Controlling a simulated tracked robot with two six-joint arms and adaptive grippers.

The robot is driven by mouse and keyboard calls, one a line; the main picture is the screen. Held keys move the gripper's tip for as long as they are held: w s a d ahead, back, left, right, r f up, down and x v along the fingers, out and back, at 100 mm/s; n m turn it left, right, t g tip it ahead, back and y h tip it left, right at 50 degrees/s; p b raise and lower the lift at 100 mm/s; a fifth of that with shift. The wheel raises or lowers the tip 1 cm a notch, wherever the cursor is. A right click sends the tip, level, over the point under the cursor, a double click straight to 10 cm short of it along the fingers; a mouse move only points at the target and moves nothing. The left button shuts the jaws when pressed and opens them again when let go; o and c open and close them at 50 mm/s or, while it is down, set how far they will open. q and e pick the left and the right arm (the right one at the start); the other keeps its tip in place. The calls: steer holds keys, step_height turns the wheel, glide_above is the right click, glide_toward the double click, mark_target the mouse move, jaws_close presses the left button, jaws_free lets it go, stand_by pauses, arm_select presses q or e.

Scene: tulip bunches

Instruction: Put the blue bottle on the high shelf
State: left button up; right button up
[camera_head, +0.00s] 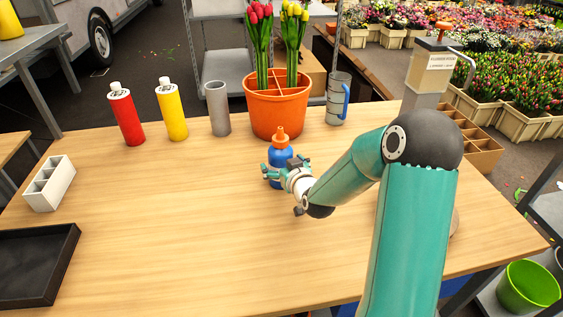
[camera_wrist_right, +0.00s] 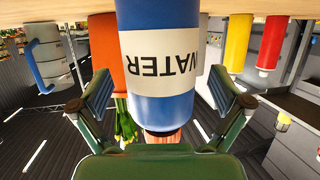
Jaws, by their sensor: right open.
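The blue bottle (camera_head: 280,154) with an orange nozzle stands upright on the wooden table, in front of the orange pot. In the right wrist view, which is upside down, the bottle (camera_wrist_right: 160,108) shows a white "WATER" label. My right gripper (camera_head: 286,170) is at the bottle, with its fingers open on both sides. In the wrist view, gaps show between the bottle and both fingers of my gripper (camera_wrist_right: 162,98). My left gripper is not in view. A grey metal rack (camera_head: 222,68) stands behind the table; I cannot tell whether it holds the high shelf.
Behind the bottle stand an orange pot (camera_head: 279,112) with tulips, a grey cylinder (camera_head: 217,108), a yellow bottle (camera_head: 172,110), a red bottle (camera_head: 126,116) and a jug (camera_head: 337,98). A white divided box (camera_head: 48,184) and black tray (camera_head: 40,262) are left. The table's middle left is clear.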

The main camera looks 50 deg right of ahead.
steer(key=shift+w+d+f, duration=0.25)
steer(key=shift+w+d, duration=0.1)
steer(key=shift+w, duration=0.2)
steer(key=c, duration=1.5)
steer(key=shift+r, duration=0.1)
steer(key=shift+c, duration=0.9)
steer(key=shift+r, duration=0.1)
